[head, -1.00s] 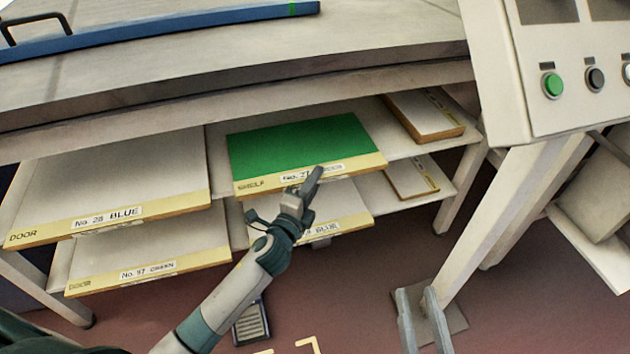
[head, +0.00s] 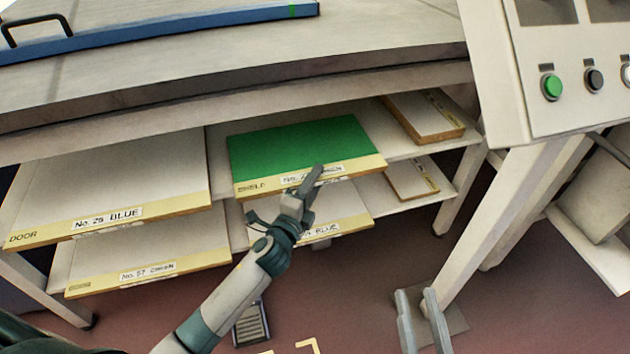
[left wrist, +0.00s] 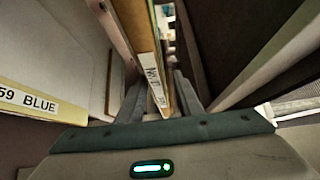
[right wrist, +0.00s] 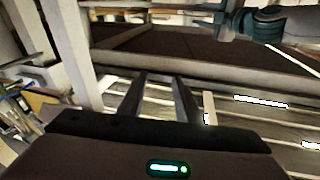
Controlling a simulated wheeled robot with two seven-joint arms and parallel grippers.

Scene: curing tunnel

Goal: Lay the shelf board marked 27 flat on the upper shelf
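The green-topped shelf board marked 27 (head: 300,145) lies on the upper shelf (head: 402,147), its yellow front edge toward me. It reads SHELF at the left end; its number label is partly covered by my left gripper. My left gripper (head: 312,182) is at the middle of that front edge. In the left wrist view the board's edge (left wrist: 148,45) runs between the two fingers (left wrist: 158,98), with what looks like a gap at each side, so it appears open. My right gripper (head: 418,300) is open and empty, low at right; its fingers also show in the right wrist view (right wrist: 158,95).
Board 28 BLUE (head: 120,180) lies left on the upper shelf, a smaller board (head: 420,115) right. Below are a GREEN board (head: 140,250), a BLUE board (head: 345,205) and another small board (head: 405,178). A button panel (head: 570,90) stands at right.

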